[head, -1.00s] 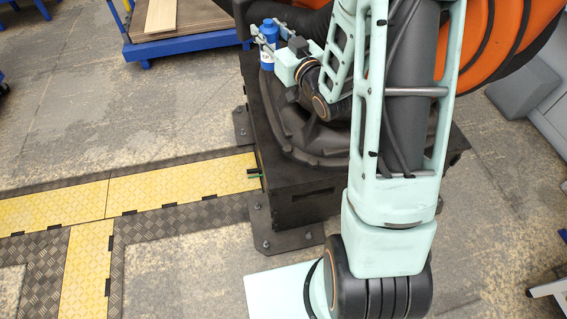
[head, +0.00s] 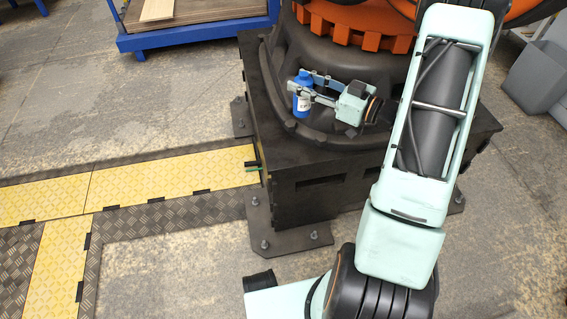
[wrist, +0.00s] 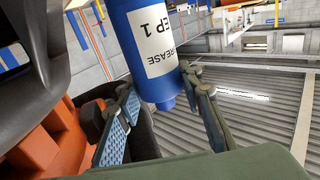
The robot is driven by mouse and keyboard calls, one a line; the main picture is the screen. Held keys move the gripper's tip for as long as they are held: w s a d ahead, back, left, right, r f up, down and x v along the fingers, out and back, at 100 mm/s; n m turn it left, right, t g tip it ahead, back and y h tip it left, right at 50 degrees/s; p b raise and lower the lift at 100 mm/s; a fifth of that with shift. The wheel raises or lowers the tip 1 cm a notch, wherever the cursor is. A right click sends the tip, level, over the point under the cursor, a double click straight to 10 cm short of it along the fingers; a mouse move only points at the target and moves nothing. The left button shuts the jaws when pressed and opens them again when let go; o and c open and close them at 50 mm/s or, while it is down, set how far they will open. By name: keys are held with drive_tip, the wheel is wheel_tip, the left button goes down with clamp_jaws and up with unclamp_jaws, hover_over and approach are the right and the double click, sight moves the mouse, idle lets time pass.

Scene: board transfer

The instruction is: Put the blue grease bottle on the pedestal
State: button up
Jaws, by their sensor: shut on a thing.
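The blue grease bottle (head: 302,104) has a white label and is held in my gripper (head: 303,91). In the wrist view the bottle (wrist: 150,45) shows large, its label reading GREASE EP 1, with a gripper finger on each side. My gripper is shut on it. The pedestal (head: 325,187) is the dark, square block under the big orange-and-black robot. In the head view the bottle appears upright over the pedestal's left part, in front of the round black robot base. I cannot tell whether its bottom touches the top.
The large robot's black base (head: 330,65) and orange ring (head: 350,30) stand close behind my gripper. Bolted foot plates (head: 285,238) stick out from the pedestal. A blue cart (head: 190,38) stands at the back left. Yellow floor covers (head: 160,178) lie to the left.

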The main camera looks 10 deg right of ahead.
sight(299, 98)
drive_tip(key=w+d+f+m+t+h, duration=0.1)
drive_tip(key=w+d, duration=0.3)
drive_tip(key=d, duration=0.2)
drive_tip(key=s+a+f, duration=0.1)
drive_tip(key=a, duration=0.1)
drive_tip(key=s+a+f+b, duration=0.1)
drive_tip(key=a+f, duration=0.1)
drive_tip(key=s+a+f+b, duration=0.1)
drive_tip(key=a, duration=0.1)
drive_tip(key=shift+s+a+f, duration=0.2)
drive_tip(key=shift+s+a, duration=0.05)
drive_tip(key=shift+a, duration=0.15)
drive_tip(key=s+a+f+b, duration=0.2)
drive_tip(key=a+f+b, duration=0.2)
drive_tip(key=f, duration=0.5)
drive_tip(key=shift+s+a, duration=0.2)
drive_tip(key=shift+a, duration=0.4)
